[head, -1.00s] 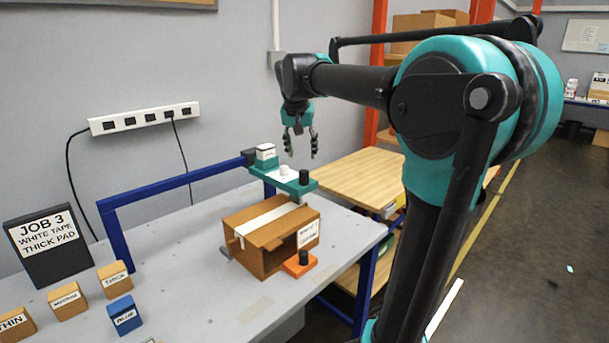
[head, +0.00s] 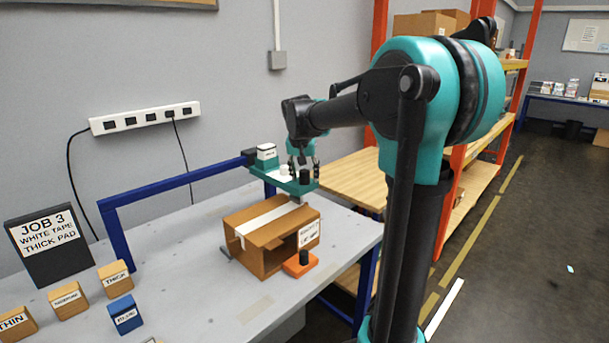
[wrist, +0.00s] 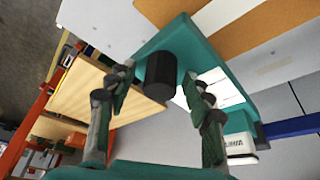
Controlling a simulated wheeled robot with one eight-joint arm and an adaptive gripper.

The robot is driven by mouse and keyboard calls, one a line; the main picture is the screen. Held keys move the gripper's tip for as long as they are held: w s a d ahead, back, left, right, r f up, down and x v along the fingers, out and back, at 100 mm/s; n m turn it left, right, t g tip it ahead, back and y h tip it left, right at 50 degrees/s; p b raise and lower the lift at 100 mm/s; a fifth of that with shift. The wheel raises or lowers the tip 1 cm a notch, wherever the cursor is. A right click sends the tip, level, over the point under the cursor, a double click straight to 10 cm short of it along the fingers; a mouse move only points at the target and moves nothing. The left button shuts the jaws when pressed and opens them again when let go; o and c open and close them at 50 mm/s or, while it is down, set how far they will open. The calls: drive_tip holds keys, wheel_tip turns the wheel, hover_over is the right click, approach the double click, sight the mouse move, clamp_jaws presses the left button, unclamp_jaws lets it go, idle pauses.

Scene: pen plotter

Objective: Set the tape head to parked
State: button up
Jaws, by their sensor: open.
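The tape head (head: 276,181) is a teal plate reaching out from the end of a blue rail, over the cardboard box (head: 262,258). It carries a black knob (head: 305,177) and a white roll (head: 284,169). My gripper (head: 303,168) is pointing down at the black knob. In the wrist view my gripper (wrist: 158,80) is open, with the knob (wrist: 160,76) between its two fingers and a gap showing on each side. The teal plate (wrist: 188,38) lies beyond the fingertips. I cannot tell how deep the fingers reach along the knob.
A white-labelled block (head: 266,152) sits at the rail end. An orange piece with a black knob (head: 303,258) stands beside the box. Labelled blocks (head: 114,278) and a JOB 3 sign (head: 47,245) stand at the left. A wooden shelf (head: 350,178) is behind right.

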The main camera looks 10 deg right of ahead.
clamp_jaws()
drive_tip(key=shift+a, duration=0.1)
drive_tip(key=s+a, duration=1.3)
drive_tip(key=a, duration=0.5)
drive_tip(key=s+a, duration=1.4)
drive_tip(key=a, duration=0.5)
drive_tip(key=shift+s+a, duration=0.15)
unclamp_jaws()
drive_tip(key=shift+a, duration=0.1)
drive_tip(key=shift+r, duration=0.15)
drive_tip(key=v, duration=1.1)
drive_tip(key=shift+r, duration=0.35)
drive_tip(key=shift+s, duration=0.15)
